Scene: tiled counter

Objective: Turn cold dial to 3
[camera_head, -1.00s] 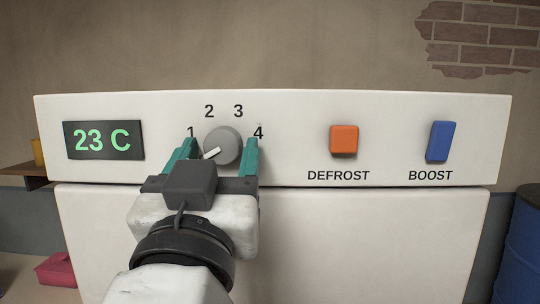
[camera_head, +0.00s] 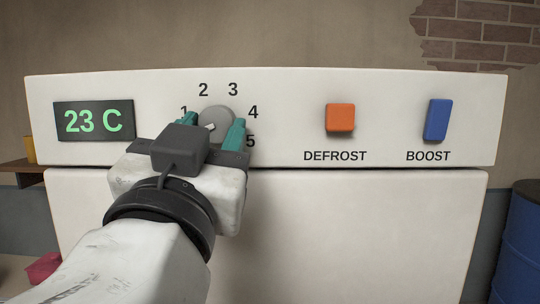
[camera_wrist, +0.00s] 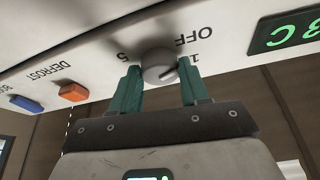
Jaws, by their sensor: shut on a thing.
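The cold dial (camera_head: 218,117) is a round grey knob with a white pointer, on the white panel among the numbers 1 to 5. The pointer is partly hidden in the head view and seems to point left, toward the 1. My gripper (camera_head: 213,127) has its two teal fingers on either side of the dial, shut on it. In the wrist view, which is upside down, the dial (camera_wrist: 158,66) sits between the fingertips of my gripper (camera_wrist: 161,78), with 5 on the left and OFF and 1 on the right.
A display (camera_head: 94,121) reading 23 C is left of the dial. An orange DEFROST button (camera_head: 340,117) and a blue BOOST switch (camera_head: 437,120) are to the right. A blue barrel (camera_head: 521,240) stands at the far right. The panel between dial and DEFROST is clear.

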